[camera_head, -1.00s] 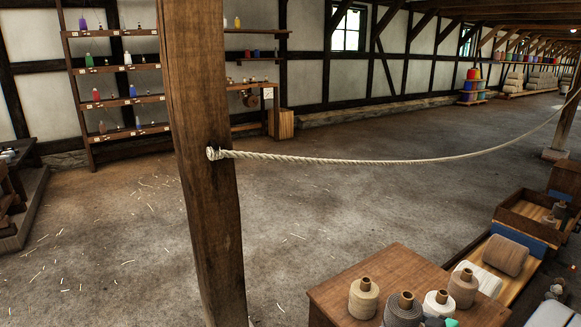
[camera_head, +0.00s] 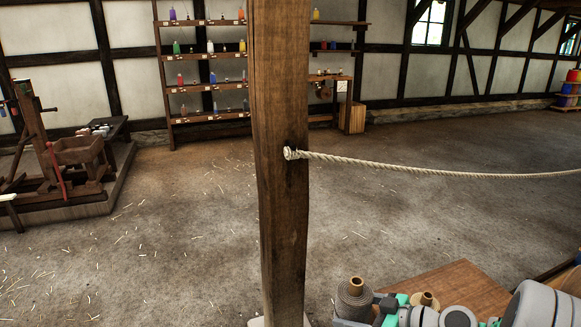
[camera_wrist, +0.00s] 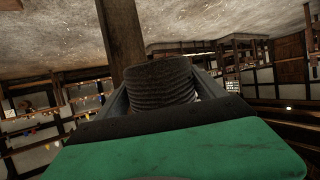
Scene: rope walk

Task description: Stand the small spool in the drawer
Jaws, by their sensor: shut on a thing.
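A grey wound spool (camera_head: 354,301) with a brown core is at the bottom of the head view, just right of the wooden post. My gripper (camera_head: 366,306) is shut on it and holds it roughly upright. The wrist view shows the ribbed dark spool (camera_wrist: 160,84) between the fingers, with a green and black part of my gripper in front. The bottom of the spool is cut off in the head view. No drawer can be made out in either view now.
A wooden post (camera_head: 279,150) stands close, with a rope (camera_head: 430,172) running right from it. Behind my arm are a wooden top (camera_head: 470,282) and another spool (camera_head: 427,299). Bottle shelves (camera_head: 205,88) stand at the back wall. Open floor (camera_head: 150,240) lies left.

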